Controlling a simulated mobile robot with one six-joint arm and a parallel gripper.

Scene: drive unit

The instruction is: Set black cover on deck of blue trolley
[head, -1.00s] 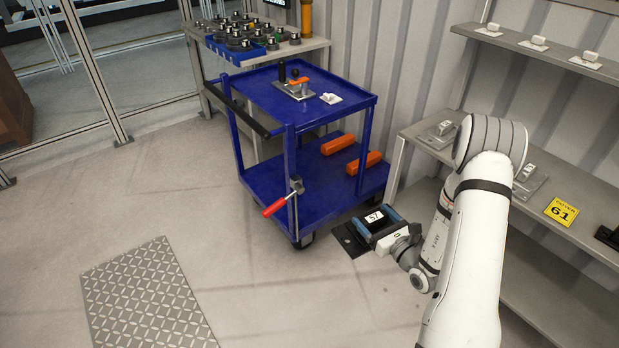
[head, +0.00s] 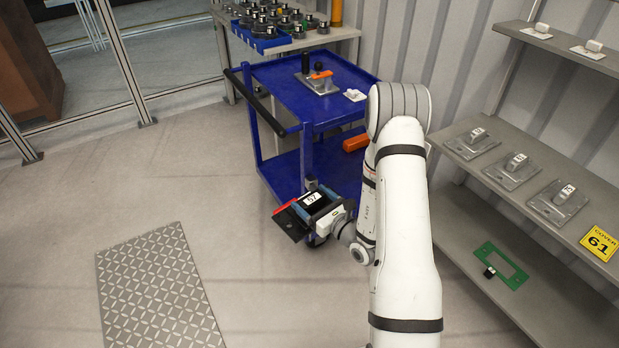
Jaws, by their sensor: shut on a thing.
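The black cover (head: 290,224) is a flat dark plate with a raised block bearing a white label that reads 57 or similar. My gripper (head: 318,209) is shut on its block and holds it in the air, in front of the blue trolley's near lower corner in the picture. The blue trolley (head: 288,97) has an upper deck, a lower deck and a black push handle on its left. A grey plate with a dark knob and orange part (head: 320,82) and a small white piece (head: 354,95) sit on the upper deck. My arm hides the trolley's right part.
An orange block (head: 356,143) lies on the lower deck. A shelf (head: 470,133) at right carries grey covers, a yellow sign (head: 599,243) and a green frame (head: 501,265). A bench (head: 345,31) with dark round parts stands behind. A patterned floor plate (head: 158,290) lies at left.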

